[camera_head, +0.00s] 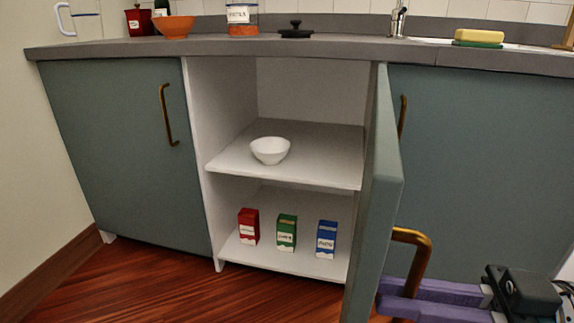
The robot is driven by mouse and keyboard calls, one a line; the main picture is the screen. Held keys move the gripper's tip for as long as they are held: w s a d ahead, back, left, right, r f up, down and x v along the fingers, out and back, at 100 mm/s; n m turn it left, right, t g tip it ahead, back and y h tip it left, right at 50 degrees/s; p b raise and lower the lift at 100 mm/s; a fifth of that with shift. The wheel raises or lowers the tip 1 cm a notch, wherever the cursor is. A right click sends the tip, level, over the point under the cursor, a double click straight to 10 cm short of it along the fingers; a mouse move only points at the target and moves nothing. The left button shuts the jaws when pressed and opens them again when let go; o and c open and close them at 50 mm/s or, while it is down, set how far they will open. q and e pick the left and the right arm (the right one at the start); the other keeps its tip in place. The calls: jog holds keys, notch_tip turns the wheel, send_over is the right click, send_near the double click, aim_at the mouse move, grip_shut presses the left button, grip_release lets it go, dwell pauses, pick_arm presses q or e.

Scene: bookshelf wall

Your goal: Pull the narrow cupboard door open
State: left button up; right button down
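The narrow cupboard door (384,190) is blue-green and stands swung wide open towards me, seen nearly edge-on. Its brass handle (424,258) is on the door's right-facing side, low in the view. My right gripper (392,296), with purple fingers, reaches in from the lower right. The handle's lower part passes between its two fingers, which lie close together around it. The fingertips are close to the door's face. The handle's lower end is hidden by the fingers. My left gripper is not in view.
The open cupboard has a white shelf (318,160) with a white bowl (270,150). Below stand red (249,226), green (287,232) and blue (327,239) cartons. A wide closed door (115,140) is at left, and another closed door (490,170) lies behind the open one. The worktop (300,48) runs above.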

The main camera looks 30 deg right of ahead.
jog(key=c, duration=1.2)
grip_release()
jog(key=shift+o, duration=0.2)
jog(key=shift+d, duration=0.1)
jog(key=v, duration=0.9)
jog(key=shift+s+d, duration=0.25)
jog(key=shift+s, duration=0.1)
